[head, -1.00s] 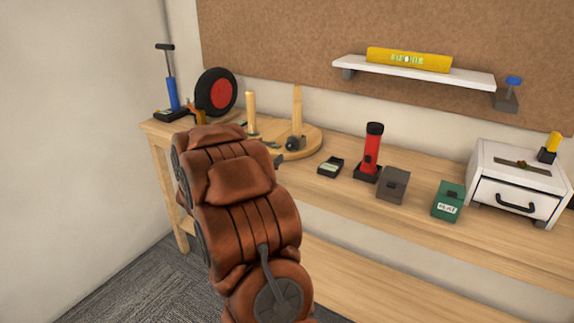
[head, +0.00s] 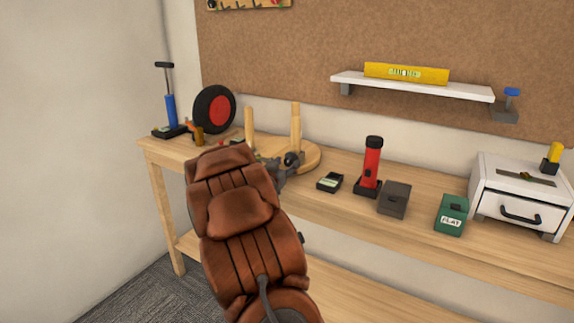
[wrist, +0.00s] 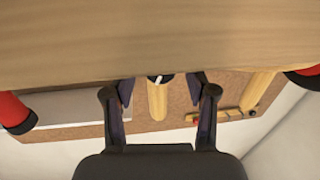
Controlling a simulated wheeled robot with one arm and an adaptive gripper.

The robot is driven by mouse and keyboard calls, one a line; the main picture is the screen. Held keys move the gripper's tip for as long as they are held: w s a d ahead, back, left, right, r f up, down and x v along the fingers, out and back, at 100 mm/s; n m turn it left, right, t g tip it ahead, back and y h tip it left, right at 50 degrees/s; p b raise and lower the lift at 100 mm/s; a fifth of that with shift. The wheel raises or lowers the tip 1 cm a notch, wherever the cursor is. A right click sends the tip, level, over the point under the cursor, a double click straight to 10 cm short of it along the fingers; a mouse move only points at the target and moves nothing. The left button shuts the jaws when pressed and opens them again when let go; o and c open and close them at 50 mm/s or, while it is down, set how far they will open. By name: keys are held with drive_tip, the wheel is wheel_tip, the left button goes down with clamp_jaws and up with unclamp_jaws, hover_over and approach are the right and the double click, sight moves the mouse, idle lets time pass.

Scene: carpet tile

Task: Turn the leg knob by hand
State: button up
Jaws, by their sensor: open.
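The round wooden stool seat (head: 311,157) lies on the bench with its legs pointing up. The dark leg knob (head: 291,159) is at the lower part of the right-hand leg (head: 296,124). In the wrist view, which looks upside down, the black knob (wrist: 160,79) with a white mark shows between my fingers, in front of a wooden leg (wrist: 157,102). My gripper (wrist: 160,90) is open, one finger on each side of the knob; I cannot tell if either touches it. In the head view my gripper (head: 275,172) is partly hidden by my arm.
A black wheel with a red hub (head: 214,109) and a blue pump (head: 171,110) stand to the left. A small black box (head: 330,182), a red flashlight (head: 372,166), a grey box (head: 394,200), a green box (head: 451,215) and a white drawer unit (head: 520,190) stand to the right.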

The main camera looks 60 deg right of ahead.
drive_tip(key=shift+d, duration=0.4)
drive_tip(key=shift+w, duration=0.1)
clamp_jaws()
